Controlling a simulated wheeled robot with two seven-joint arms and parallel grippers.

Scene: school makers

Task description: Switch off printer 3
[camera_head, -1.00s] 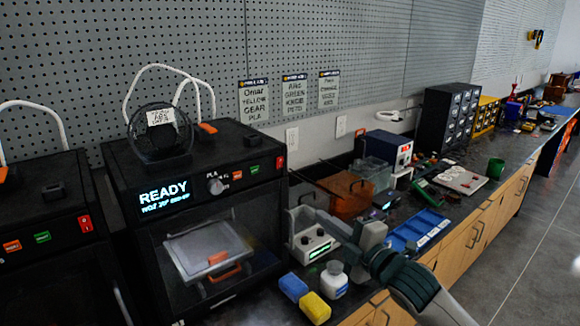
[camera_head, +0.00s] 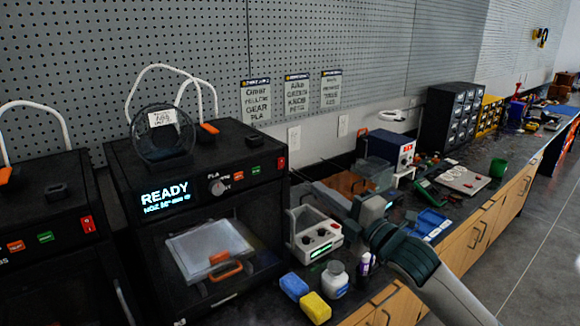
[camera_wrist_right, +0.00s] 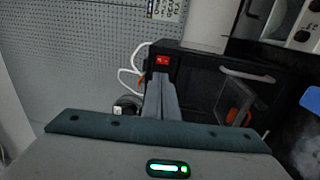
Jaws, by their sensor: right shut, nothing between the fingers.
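A black 3D printer (camera_head: 185,195) with a lit READY display (camera_head: 165,196) stands in the middle-left of the head view. A red rocker switch (camera_head: 281,162) is at the upper right of its front. Another black printer (camera_head: 45,215) at the left has its own red switch (camera_head: 87,223). No number is legible on either. My right gripper (camera_head: 322,190) is shut and empty, right of the READY printer. In the right wrist view, the shut fingers (camera_wrist_right: 160,80) point at a red switch (camera_wrist_right: 162,60) on a black front; whether they touch cannot be told. My left gripper is out of view.
Below my right arm are a grey device (camera_head: 316,238), a white jar (camera_head: 335,280), a purple bottle (camera_head: 364,264), and blue (camera_head: 293,285) and yellow (camera_head: 316,307) blocks. An orange bin (camera_head: 345,187) stands behind the gripper. The floor at right is clear.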

